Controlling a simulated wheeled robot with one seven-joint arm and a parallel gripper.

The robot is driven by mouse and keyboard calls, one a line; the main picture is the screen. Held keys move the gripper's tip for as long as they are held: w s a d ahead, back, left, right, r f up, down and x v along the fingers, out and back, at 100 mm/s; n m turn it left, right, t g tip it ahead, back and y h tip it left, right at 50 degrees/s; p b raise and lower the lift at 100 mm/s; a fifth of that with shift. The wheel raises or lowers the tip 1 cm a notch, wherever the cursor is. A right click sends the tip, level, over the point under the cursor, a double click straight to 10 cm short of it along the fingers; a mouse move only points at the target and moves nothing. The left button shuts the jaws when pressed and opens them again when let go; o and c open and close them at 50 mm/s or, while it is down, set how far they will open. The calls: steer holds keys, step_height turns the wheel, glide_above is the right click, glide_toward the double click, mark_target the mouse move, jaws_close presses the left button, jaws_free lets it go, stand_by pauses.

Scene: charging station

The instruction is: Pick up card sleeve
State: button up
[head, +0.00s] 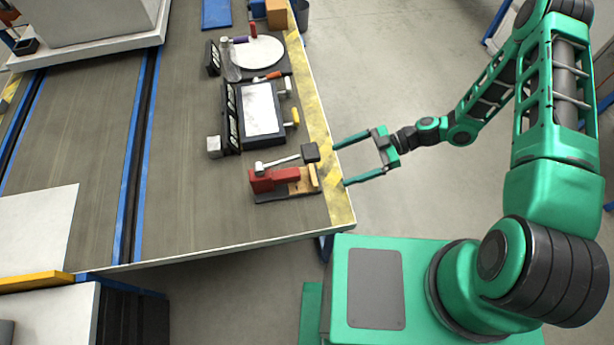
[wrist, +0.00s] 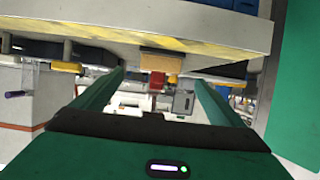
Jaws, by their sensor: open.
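I cannot tell for certain which item is the card sleeve. A small grey, box-like piece (head: 214,146) stands at the left of the black tray on the workbench. The gripper touches nothing that I can see.
The black tray (head: 278,131) holds a white sheet, with black upright labelled plates at its left. A round white plate (head: 258,55) and a clear bottle (head: 231,62) stand farther back. Yellow hazard tape (head: 338,200) runs along the bench's right edge.

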steer(key=x, duration=0.9)
steer(key=shift+r, duration=0.1)
steer(key=shift+c, duration=0.7)
steer(key=c, duration=1.1)
steer(key=shift+o, duration=0.2)
steer(key=shift+r, duration=0.1)
